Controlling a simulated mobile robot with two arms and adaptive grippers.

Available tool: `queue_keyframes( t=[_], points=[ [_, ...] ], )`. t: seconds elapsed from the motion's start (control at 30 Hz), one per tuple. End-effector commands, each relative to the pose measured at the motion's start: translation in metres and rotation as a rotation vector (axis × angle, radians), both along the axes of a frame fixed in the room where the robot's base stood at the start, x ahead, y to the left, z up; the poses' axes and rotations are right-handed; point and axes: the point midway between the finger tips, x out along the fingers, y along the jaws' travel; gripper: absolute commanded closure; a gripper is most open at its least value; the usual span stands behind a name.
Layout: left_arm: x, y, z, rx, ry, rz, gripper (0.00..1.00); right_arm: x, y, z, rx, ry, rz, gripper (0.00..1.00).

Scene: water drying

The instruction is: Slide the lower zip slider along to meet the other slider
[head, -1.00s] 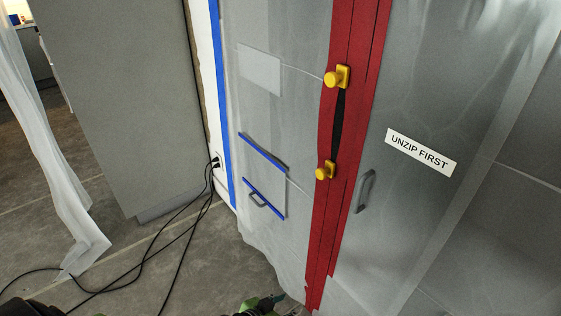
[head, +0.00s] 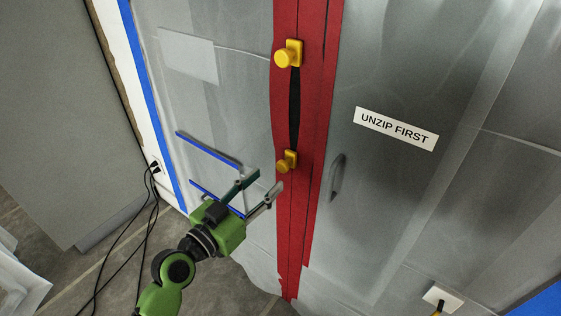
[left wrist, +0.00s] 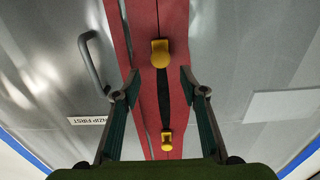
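The lower yellow slider (head: 287,161) sits on the red zip strip (head: 312,140), at the bottom of a narrow dark opening. The upper yellow slider (head: 288,54) sits at the top of that opening, apart from the lower one. My left gripper (head: 267,181) is open and empty, just left of and below the lower slider. In the left wrist view, which appears upside down, the lower slider (left wrist: 160,52) shows between the lines of the two spread fingers (left wrist: 160,75), seemingly beyond their tips. The upper slider (left wrist: 167,140) shows farther off. My right gripper is out of view.
A grey handle (head: 336,176) and an "UNZIP FIRST" label (head: 396,129) are right of the strip on the translucent sheet. A blue-taped panel (head: 207,150) is left, partly behind my gripper. Black cables (head: 140,225) hang at the left wall.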

Motion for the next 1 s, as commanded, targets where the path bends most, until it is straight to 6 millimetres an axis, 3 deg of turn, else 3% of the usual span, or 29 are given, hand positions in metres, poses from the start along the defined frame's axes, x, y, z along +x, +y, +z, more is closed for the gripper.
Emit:
queue_keyframes(
  t=[0.2,0.4,0.83,1.0],
  points=[
    [0.038,-0.027,0.003,-0.003,0.0,0.001,0.61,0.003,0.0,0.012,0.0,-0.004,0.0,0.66],
    [0.058,-0.042,0.001,-0.002,0.001,0.001,0.61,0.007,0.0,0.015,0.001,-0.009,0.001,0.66],
    [0.065,-0.047,-0.001,0.001,0.001,0.001,0.61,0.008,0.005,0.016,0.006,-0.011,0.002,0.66],
    [0.065,-0.047,-0.001,0.001,0.001,0.001,1.0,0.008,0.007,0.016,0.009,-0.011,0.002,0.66]
  ],
)
